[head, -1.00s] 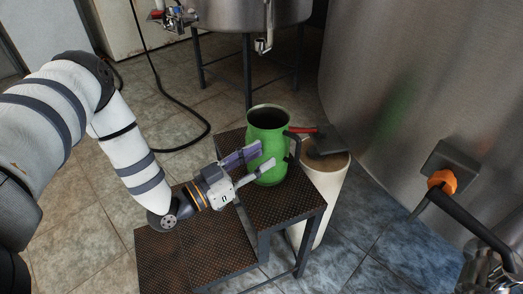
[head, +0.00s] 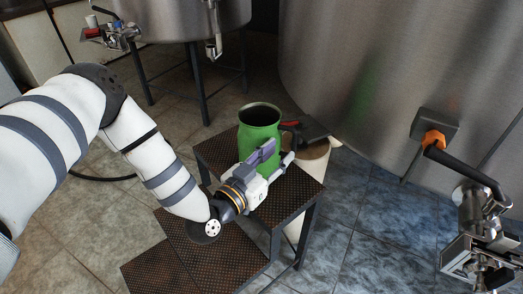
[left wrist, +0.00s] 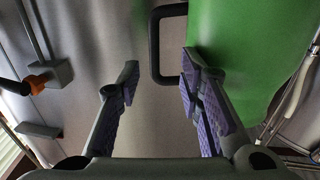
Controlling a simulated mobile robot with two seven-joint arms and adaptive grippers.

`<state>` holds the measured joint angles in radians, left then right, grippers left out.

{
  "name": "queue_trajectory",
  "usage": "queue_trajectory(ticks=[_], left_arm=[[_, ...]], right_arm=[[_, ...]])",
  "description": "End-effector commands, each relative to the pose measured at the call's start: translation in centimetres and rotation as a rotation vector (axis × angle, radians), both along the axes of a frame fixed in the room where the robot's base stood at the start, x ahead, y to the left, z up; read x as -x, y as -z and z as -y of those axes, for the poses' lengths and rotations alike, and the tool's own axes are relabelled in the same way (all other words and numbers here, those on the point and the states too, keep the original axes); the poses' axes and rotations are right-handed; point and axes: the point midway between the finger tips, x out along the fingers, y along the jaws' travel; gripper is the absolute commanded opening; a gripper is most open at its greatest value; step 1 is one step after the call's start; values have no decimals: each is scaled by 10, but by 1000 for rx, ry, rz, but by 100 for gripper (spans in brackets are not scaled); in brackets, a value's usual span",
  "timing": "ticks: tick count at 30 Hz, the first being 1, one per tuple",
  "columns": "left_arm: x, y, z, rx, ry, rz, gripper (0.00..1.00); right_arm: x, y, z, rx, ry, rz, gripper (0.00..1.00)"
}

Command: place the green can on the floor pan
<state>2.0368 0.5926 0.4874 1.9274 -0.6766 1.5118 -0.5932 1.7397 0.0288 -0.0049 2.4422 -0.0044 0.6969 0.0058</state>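The green can (head: 259,130) stands upright on the top step of a dark perforated step stand (head: 308,188). My left gripper (head: 279,153) is at the can's near right side in the head view, its fingers apart and empty. In the left wrist view the green can (left wrist: 240,50) fills the upper right, and its black handle (left wrist: 155,45) stands just ahead of the gap between the open fingers (left wrist: 158,82). The handle is mostly hidden in the head view. My right gripper is not in view. I cannot make out a floor pan.
A pale bin (head: 316,150) stands behind the stand, with a dark red-handled tool (head: 303,131) across its top. A large steel tank (head: 370,70) with an orange-and-black fitting (head: 433,138) rises at the right. Tiled floor (head: 365,225) is clear right of the stand.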

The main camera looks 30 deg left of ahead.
Motion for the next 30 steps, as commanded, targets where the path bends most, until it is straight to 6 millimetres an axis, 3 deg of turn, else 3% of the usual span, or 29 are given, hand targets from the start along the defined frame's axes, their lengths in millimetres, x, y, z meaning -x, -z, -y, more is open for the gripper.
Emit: queue_trajectory(ticks=[12,19,20,24,30], left_arm=[[-62,7,20,0,-1,0,34],[-66,5,21,0,0,-1,34],[-66,5,20,0,0,-1,31],[-66,5,20,0,0,-1,0],[-66,4,20,-1,0,2,0]], right_arm=[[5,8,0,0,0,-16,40],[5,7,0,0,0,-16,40],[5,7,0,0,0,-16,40],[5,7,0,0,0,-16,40],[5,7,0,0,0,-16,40]])
